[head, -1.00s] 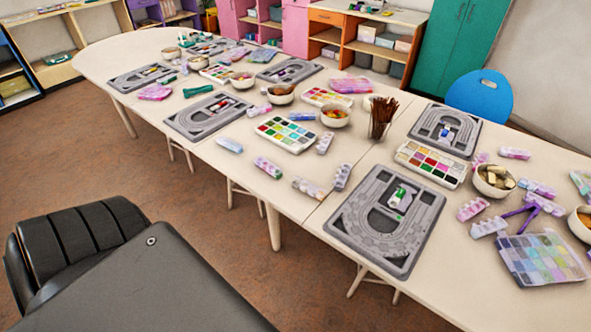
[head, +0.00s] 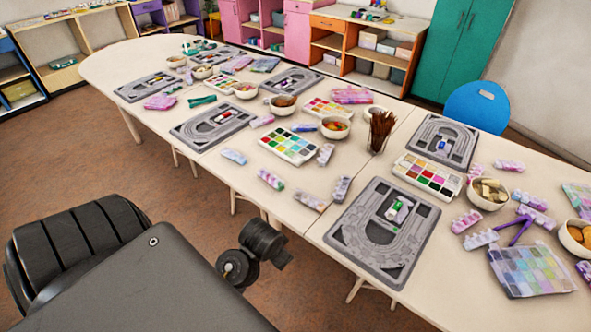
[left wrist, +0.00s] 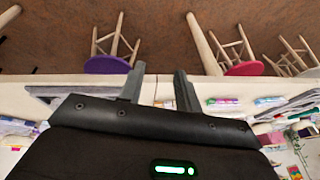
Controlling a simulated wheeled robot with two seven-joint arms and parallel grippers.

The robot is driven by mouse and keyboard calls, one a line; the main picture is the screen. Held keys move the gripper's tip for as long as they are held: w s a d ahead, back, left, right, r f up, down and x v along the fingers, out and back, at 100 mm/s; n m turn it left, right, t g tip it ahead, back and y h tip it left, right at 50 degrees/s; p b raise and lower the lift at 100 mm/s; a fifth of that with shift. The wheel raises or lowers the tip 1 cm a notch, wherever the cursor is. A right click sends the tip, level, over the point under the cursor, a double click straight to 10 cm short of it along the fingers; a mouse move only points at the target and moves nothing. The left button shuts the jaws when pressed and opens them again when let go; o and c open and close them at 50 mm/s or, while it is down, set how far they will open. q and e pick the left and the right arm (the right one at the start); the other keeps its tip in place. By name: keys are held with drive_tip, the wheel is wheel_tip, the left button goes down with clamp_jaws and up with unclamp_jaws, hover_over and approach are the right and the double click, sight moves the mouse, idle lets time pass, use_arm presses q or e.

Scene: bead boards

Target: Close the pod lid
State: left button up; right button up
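Several small clear bead pods lie along the front of the table: a blue one (head: 233,156), a pink-purple one (head: 271,180), a pale one (head: 310,201) and a greyish one (head: 341,188). They are too small to tell which lid stands open. In the left wrist view a pod (left wrist: 222,101) shows beyond the right finger. My left gripper (left wrist: 158,84) is open, with nothing between its two fingers, near the table's edge. In the head view a dark part of my arm shows in front of the table, but no fingertips. My right gripper is not in view.
A grey bead board (head: 340,239) lies right of the pods, and another grey board (head: 182,131) lies behind them. A paint-like bead palette (head: 289,145), bowls (head: 335,128) and a brush cup (head: 381,130) crowd the middle. Bare tabletop surrounds the front pods.

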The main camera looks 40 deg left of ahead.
use_arm(q)
drive_tip(key=w+a+r+n+h, duration=0.1)
drive_tip(key=w+a+r, duration=0.3)
drive_tip(key=w+a, duration=0.45)
drive_tip(key=w+a+r+n, duration=0.1)
drive_tip(key=w+a+r, duration=0.35)
drive_tip(key=w, duration=0.65)
drive_tip(key=shift+t, duration=0.3)
drive_tip(key=p+x, duration=0.1)
drive_tip(key=x, duration=1)
drive_tip(key=shift+f, duration=0.35)
clamp_jaws()
